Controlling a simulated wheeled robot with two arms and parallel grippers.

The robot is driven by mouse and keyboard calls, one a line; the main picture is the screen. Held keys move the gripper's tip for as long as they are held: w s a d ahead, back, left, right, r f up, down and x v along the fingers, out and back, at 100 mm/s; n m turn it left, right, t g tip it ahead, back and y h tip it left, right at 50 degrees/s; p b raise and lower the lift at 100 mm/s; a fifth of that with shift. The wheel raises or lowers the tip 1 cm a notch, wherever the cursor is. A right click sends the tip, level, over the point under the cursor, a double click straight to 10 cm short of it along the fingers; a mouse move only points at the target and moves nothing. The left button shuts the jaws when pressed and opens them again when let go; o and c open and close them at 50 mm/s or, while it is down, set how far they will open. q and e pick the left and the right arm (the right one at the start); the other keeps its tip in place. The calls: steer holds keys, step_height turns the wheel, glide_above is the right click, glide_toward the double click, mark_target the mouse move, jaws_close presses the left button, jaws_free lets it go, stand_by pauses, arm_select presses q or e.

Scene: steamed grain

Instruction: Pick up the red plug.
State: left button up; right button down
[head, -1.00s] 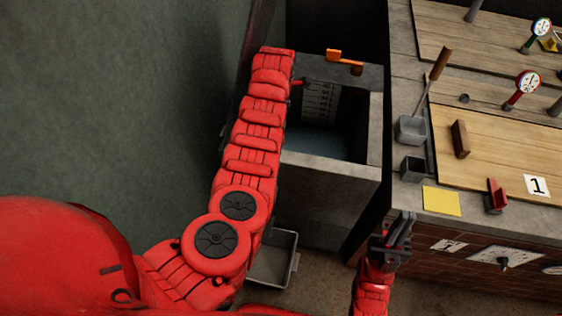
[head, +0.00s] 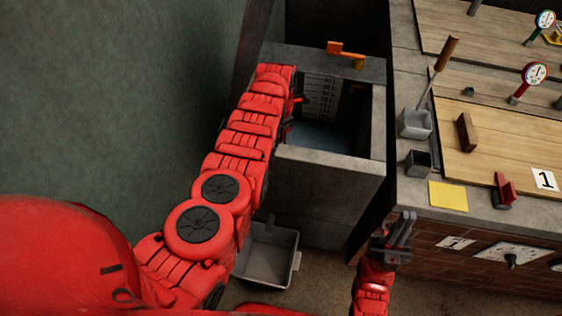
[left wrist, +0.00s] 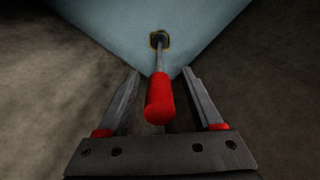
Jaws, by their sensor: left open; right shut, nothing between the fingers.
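The red plug (left wrist: 160,98) shows in the left wrist view as a red handle on a grey stem. The stem runs to a dark round fitting with a yellowish rim (left wrist: 159,40) on the pale blue basin floor. My left gripper (left wrist: 162,72) is open, with one finger on each side of the plug and gaps between. In the head view the left arm reaches over the concrete basin (head: 330,162); its gripper and the plug are mostly hidden there. My right gripper (head: 405,225) is shut and empty, in front of the brick counter.
The basin's walls stand close around my left gripper. An orange lever (head: 346,51) sits on the back rim. A grey tub (head: 268,255) is on the floor below. The counter at right holds a yellow sheet (head: 448,195), small grey containers (head: 414,124) and gauges (head: 535,73).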

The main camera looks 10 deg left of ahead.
arm_select(q)
step_height(320, 180, down, 2)
steer(key=shift+w+f+b, duration=0.1)
steer(key=shift+b, duration=0.3)
steer(key=shift+c, duration=0.4)
jaws_close()
stand_by(0.7)
